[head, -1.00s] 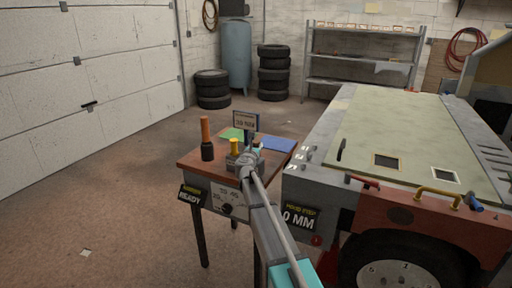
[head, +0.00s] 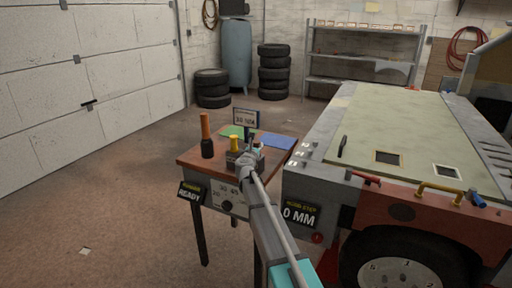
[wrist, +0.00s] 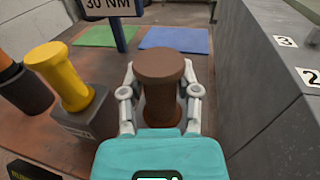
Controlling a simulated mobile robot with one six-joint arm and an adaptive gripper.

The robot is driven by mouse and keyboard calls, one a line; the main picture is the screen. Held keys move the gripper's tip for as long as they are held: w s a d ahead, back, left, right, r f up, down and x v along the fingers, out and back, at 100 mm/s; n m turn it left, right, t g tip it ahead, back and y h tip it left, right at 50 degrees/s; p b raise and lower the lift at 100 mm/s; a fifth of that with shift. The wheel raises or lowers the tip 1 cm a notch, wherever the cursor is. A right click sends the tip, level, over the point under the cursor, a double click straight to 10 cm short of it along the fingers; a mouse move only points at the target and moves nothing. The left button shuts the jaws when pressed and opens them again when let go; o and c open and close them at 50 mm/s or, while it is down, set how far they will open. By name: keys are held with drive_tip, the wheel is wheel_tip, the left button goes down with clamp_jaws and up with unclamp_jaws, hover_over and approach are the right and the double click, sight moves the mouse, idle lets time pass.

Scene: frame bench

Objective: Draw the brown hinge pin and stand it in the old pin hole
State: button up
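The brown hinge pin (wrist: 161,90) stands upright on the table in the wrist view, with a wide round head and a narrower shank. My gripper (wrist: 160,92) has one finger on each side of the pin, with narrow gaps seeming to show beside the shank. The pin's lower end is hidden behind the turquoise gripper body. In the head view my gripper (head: 247,158) is over the right part of the small table, and the arm hides most of the pin. I cannot make out the old pin hole in either view.
A yellow pin (wrist: 62,75) stands in a grey block left of my gripper, with an orange-and-black tool (wrist: 20,88) beyond it. A 30 NM sign (wrist: 105,8) and green (wrist: 108,36) and blue (wrist: 175,40) mats lie behind. The grey vehicle side (wrist: 255,75) rises close on the right.

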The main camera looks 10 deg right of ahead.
drive_tip(key=o, duration=0.4)
drive_tip(key=shift+o, duration=0.2)
drive_tip(key=shift+s, duration=0.15)
drive_tip(key=v, duration=1.1)
drive_tip(key=shift+s+a, duration=0.25)
drive_tip(key=shift+s, duration=0.1)
drive_tip(key=shift+r, duration=0.1)
